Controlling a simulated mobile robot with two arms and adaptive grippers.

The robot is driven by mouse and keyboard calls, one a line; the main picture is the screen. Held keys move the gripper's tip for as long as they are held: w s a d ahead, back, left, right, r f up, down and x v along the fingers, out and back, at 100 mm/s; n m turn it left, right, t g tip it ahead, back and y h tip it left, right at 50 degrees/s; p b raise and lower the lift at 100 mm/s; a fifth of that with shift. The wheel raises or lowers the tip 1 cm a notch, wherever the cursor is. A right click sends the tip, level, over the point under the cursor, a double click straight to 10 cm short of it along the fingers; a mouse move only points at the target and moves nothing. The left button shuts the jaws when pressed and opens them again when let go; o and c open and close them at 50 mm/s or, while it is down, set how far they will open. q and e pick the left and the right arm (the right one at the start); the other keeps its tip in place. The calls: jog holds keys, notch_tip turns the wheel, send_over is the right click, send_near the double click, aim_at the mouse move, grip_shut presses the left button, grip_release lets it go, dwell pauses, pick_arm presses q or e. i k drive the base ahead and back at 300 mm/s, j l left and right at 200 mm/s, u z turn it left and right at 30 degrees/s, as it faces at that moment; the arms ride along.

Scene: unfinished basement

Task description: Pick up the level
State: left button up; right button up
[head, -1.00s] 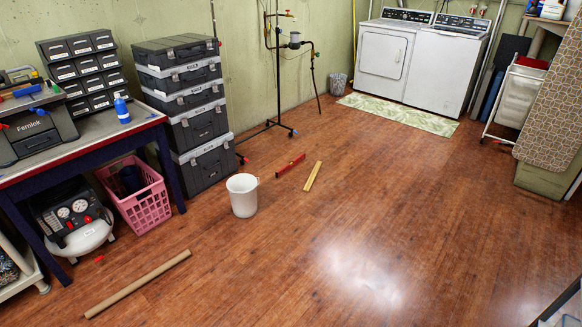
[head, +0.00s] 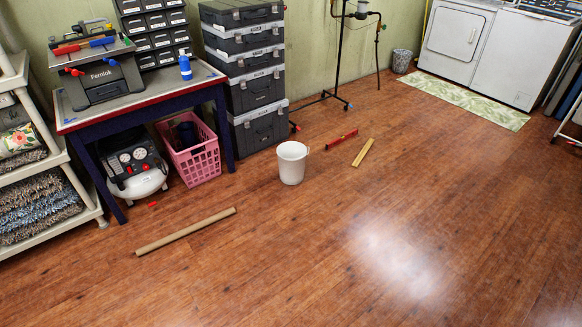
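A red bar that looks like the level (head: 341,139) lies flat on the wooden floor, to the right of and a little behind a white bucket (head: 292,163). A yellow stick (head: 363,152) lies on the floor just to its right, apart from it. It is too small to read markings on either. Neither of my grippers is in view.
A workbench (head: 140,104) stands at the left, next to stacked grey toolboxes (head: 262,125). A pink basket (head: 195,160) and a compressor (head: 133,172) sit under the bench. A cardboard tube (head: 186,231) lies in the foreground. The floor at center and right is clear.

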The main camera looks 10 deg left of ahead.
aim_at(348, 136)
jog(key=i+z, duration=0.3)
jog(key=i, duration=0.7)
jog(key=i+z, duration=0.15)
jog(key=i, duration=0.45)
jog(key=i+z, duration=0.2)
jog(key=i, duration=0.35)
jog(key=i+z, duration=0.15)
jog(key=i, duration=0.45)
jog(key=i+j+z, duration=0.2)
jog(key=i, duration=0.35)
jog(key=i+u, duration=0.2)
jog(key=i, duration=0.3)
jog(key=i+l+u, duration=0.15)
jog(key=i, duration=0.35)
jog(key=i+l+u, duration=0.2)
jog(key=i, duration=0.3)
